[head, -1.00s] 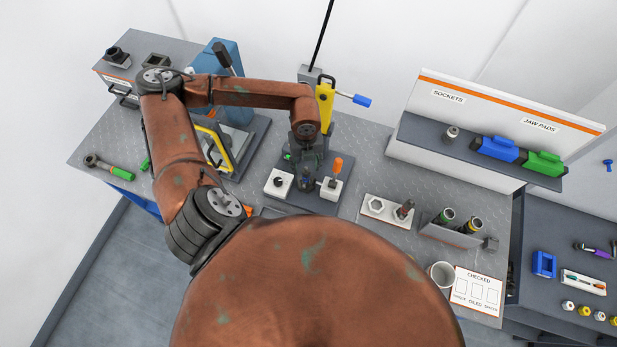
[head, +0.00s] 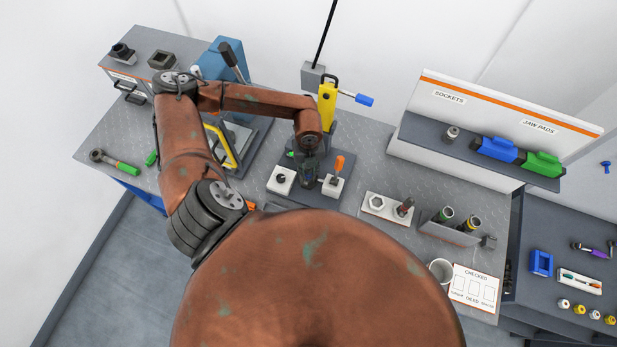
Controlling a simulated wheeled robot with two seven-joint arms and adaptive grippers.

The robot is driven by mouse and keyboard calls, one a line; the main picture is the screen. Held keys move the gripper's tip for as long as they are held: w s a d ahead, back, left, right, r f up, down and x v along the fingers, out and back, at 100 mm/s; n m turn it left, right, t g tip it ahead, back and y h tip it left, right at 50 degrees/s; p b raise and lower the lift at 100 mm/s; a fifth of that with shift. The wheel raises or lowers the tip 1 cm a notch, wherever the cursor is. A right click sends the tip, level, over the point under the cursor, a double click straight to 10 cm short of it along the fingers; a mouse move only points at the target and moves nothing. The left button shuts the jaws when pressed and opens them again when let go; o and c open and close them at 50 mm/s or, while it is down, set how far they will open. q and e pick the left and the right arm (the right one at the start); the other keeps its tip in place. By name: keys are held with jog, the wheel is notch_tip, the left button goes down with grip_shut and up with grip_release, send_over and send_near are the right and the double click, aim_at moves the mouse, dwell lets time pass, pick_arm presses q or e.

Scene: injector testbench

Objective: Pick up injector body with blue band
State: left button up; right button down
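My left gripper (head: 308,165) points down over the dark fixture between two light grey blocks. Its fingers are small and dark against the fixture, so I cannot tell whether they are open or shut. A small dark part with a bluish tint (head: 307,182) shows just below the fingers; I cannot clearly make out a blue band on it or whether the fingers touch it. Two injector bodies, one with a green band (head: 444,214) and one with a yellow band (head: 471,223), stand in the grey rack (head: 446,235). My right gripper is not in view.
A yellow press-like stand (head: 326,105) with a blue handle (head: 364,100) rises behind the fixture. An orange-handled lever (head: 340,164) stands close on its right.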

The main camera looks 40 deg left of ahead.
pick_arm(q)
grip_shut()
dwell(0.5)
